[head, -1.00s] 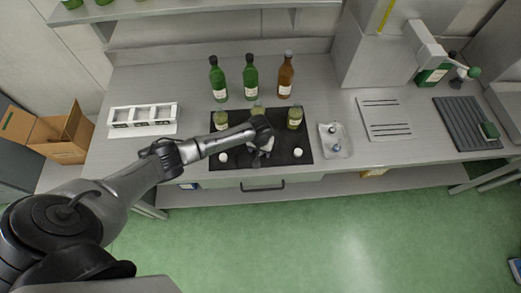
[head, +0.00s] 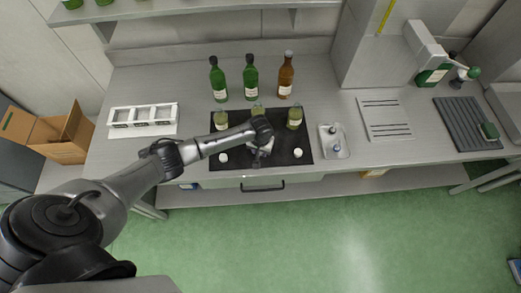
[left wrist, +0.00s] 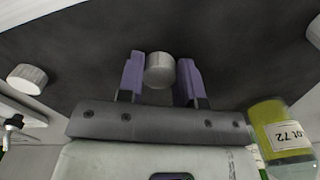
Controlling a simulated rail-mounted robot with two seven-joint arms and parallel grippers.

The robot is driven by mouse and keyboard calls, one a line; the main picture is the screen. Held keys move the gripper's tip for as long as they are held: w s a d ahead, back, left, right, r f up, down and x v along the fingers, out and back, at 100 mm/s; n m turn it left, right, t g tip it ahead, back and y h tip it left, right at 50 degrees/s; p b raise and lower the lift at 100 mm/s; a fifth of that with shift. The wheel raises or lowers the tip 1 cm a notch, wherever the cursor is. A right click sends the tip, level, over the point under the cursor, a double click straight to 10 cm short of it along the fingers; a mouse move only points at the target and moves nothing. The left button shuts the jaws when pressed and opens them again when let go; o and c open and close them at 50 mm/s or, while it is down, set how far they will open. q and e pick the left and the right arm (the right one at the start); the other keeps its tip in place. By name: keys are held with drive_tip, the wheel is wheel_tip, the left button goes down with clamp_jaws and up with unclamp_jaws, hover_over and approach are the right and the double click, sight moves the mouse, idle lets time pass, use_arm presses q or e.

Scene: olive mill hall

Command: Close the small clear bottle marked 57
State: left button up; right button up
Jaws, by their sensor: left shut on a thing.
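Three small clear bottles with yellow-green contents stand on the black mat (head: 282,157): a left one (head: 221,120), a middle one (head: 257,108) partly behind my arm, and a right one (head: 295,118). Their labels are too small to read in the head view. In the left wrist view, the bottle at the right (left wrist: 285,135) reads Lot 72. No label reading 57 is legible. My left gripper (head: 258,160) is over the mat's front middle; its purple fingers (left wrist: 160,75) are shut on a pale round cap (left wrist: 159,70). My right gripper is out of view.
Two other white caps lie at the mat's front, left (head: 223,157) and right (head: 298,153). Tall green bottles (head: 218,80) and a brown one (head: 285,76) stand behind. A white rack (head: 143,115) is left; a small tray (head: 343,152) is right.

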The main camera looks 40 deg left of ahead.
use_arm(q)
drive_tip(key=shift+r, duration=0.1)
drive_tip(key=shift+r, duration=0.65)
wheel_tip(320, 180, up, 3)
drive_tip(key=w+d+r, duration=0.1)
drive_tip(key=d+r, duration=0.5)
drive_tip(key=d, duration=0.5)
drive_tip(key=shift+w+d+r, duration=0.25)
drive_tip(key=shift+r, duration=0.05)
